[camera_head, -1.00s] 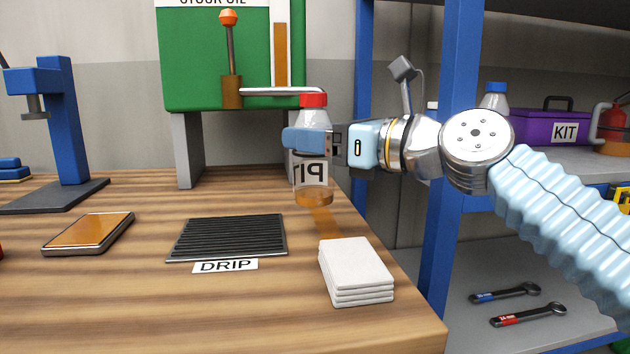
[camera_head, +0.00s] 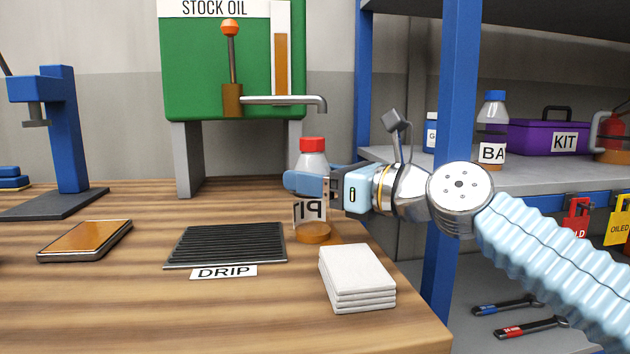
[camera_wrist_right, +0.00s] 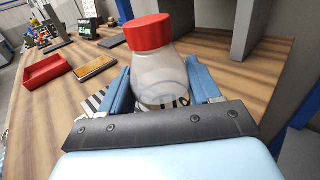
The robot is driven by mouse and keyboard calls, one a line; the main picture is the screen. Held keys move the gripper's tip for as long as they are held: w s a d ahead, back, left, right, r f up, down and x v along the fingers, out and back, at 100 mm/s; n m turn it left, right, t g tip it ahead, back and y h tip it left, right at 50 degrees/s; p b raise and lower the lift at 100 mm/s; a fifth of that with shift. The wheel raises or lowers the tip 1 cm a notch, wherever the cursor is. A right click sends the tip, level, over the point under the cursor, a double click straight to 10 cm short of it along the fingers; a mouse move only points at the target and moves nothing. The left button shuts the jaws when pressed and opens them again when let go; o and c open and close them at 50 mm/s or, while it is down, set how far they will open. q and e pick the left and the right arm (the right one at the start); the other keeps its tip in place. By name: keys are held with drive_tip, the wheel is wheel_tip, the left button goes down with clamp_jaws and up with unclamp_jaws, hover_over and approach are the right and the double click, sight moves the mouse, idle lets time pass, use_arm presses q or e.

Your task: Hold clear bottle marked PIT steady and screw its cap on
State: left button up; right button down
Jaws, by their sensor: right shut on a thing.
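The clear bottle marked PIT (camera_head: 312,208) has a red cap (camera_head: 312,144) on its top and amber liquid at the bottom. Its label reads reversed in the head view. My right gripper (camera_head: 306,184) is shut around the bottle's body and holds it upright near the bench's right edge. I cannot tell whether its base touches the bench. In the right wrist view the bottle (camera_wrist_right: 160,82) stands between both fingers, with the red cap (camera_wrist_right: 147,32) above them. How tightly the cap sits does not show. My left gripper is not in view.
The stock oil tank's spout (camera_head: 290,100) is above and behind the bottle. A drip tray (camera_head: 228,245), a stack of white pads (camera_head: 357,277) and an orange-faced flat device (camera_head: 86,240) lie on the bench. A blue shelf post (camera_head: 452,150) stands right, behind my arm.

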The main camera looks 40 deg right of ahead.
drive_tip(key=shift+c, duration=1.1)
unclamp_jaws()
drive_tip(key=v, duration=1.2)
